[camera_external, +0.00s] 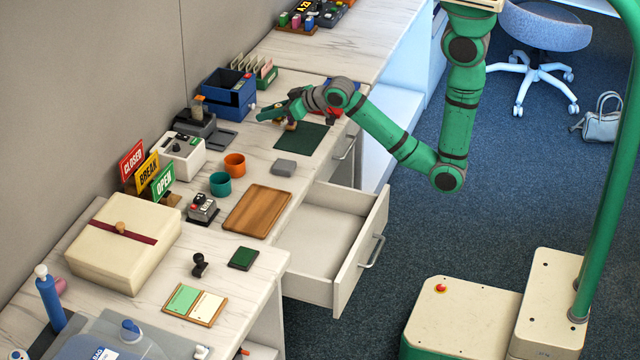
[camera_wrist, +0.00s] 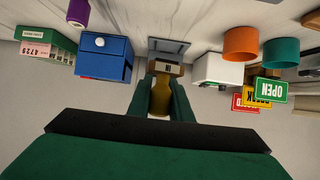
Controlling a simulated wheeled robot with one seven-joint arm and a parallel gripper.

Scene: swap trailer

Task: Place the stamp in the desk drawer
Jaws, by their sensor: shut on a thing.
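My gripper (camera_external: 286,117) is over the desk near the dark green mat (camera_external: 308,143). In the wrist view its green fingers (camera_wrist: 161,88) are shut on a yellow-brown handled thing (camera_wrist: 160,101), which looks like a stamp with a pale block at its far end. In the external view only a small tan part of it (camera_external: 291,126) shows below the fingers. A second, black stamp (camera_external: 200,265) stands on the near desk beside a green ink pad (camera_external: 243,258). The desk drawer (camera_external: 361,245) is pulled open, and its visible floor is empty. It is to the lower right of my gripper.
A wooden tray (camera_external: 258,211), a grey block (camera_external: 284,168), an orange cup (camera_external: 235,165) and a teal cup (camera_external: 220,184) stand between my gripper and the near desk. A blue box (camera_external: 229,92) and small signs (camera_external: 148,172) stand along the wall.

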